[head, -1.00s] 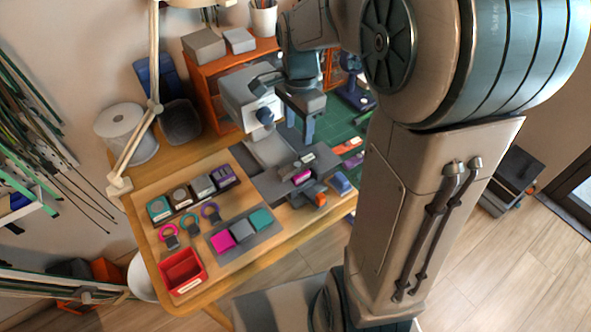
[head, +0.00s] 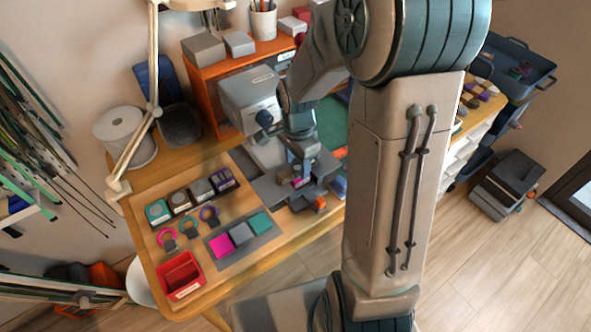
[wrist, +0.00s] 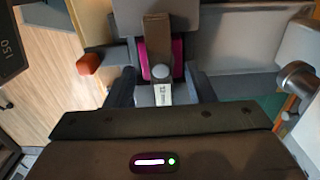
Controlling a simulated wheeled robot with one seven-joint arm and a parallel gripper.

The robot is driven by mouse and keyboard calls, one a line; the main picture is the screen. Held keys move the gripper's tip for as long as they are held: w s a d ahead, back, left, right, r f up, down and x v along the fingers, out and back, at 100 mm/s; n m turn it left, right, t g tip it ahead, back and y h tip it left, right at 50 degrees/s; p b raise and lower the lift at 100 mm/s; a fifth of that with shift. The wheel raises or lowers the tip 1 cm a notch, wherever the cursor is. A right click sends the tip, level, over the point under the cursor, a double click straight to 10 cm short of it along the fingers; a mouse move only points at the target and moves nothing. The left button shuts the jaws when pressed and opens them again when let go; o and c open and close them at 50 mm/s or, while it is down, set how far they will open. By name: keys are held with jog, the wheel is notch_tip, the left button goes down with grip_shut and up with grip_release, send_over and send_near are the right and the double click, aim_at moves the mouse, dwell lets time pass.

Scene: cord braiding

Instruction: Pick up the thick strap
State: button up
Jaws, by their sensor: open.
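My gripper (wrist: 162,92) is open in the wrist view, with one dark finger on each side of a narrow upright brown and grey piece (wrist: 157,35). Behind that piece is a wide magenta band or roll (wrist: 176,58). I cannot tell which of these is the thick strap, nor whether the fingers touch anything. In the head view my gripper (head: 300,172) is low over the grey machine (head: 262,190) on the wooden table, and a bit of magenta shows there. My arm hides part of that spot.
An orange knob (head: 320,203) juts from the machine's front. Left of it lie a grey mat (head: 272,237) with magenta, grey and teal blocks, several coloured rings, a row of small boxes (head: 192,194) and a red bin (head: 181,275). An orange cabinet (head: 199,92) stands behind.

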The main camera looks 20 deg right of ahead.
jog(key=shift+f, duration=0.7)
jog(key=c, duration=1.1)
jog(key=shift+o, duration=0.2)
jog(key=shift+r, duration=0.1)
